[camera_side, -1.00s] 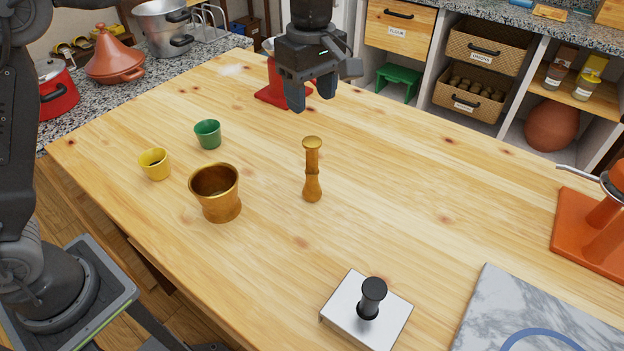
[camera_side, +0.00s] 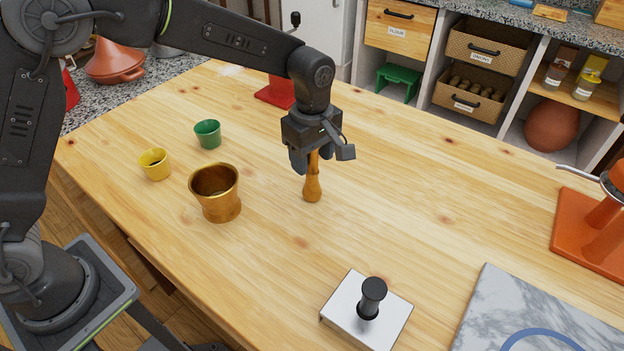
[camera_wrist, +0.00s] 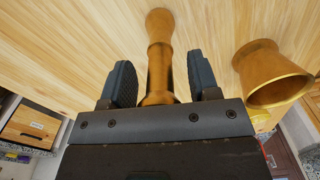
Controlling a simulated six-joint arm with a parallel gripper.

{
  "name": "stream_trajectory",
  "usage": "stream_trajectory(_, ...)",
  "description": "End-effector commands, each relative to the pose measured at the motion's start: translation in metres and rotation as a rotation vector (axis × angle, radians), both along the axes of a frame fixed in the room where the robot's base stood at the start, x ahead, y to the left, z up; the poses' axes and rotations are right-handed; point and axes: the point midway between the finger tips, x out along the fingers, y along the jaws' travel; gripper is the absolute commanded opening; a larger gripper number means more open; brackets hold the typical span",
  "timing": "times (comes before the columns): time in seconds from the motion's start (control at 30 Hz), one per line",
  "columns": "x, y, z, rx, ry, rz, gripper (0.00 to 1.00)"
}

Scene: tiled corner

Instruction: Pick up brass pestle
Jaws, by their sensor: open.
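The brass pestle (camera_side: 313,186) stands upright on the wooden table, its upper end hidden behind my gripper in the side view. My gripper (camera_side: 306,166) is at the pestle's upper part, pointing down. In the wrist view the pestle (camera_wrist: 160,62) lies between the two dark fingers of my gripper (camera_wrist: 160,88). The fingers are open, with a visible gap on each side of the pestle. The brass mortar (camera_side: 217,203) stands to the left of the pestle; it also shows at the right of the wrist view (camera_wrist: 268,75).
A metal plate with a black knob (camera_side: 345,318) and a marble slab (camera_side: 540,310) lie at the front. An orange device (camera_side: 590,230) stands right. The table right of the pestle is clear.

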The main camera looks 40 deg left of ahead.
Motion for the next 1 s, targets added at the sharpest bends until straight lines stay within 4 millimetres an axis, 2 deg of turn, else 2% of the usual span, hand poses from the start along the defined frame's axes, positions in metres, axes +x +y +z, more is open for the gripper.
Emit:
stream_trajectory(0.27,-0.0001,0.0001,-0.0039,0.000,0.000,0.000,0.56)
stream_trajectory(0.8,0.0000,0.0001,-0.0033,0.000,0.000,-0.001,0.04)
stream_trajectory(1.0,0.0006,-0.0002,-0.0021,-0.002,-0.003,0.000,0.02)
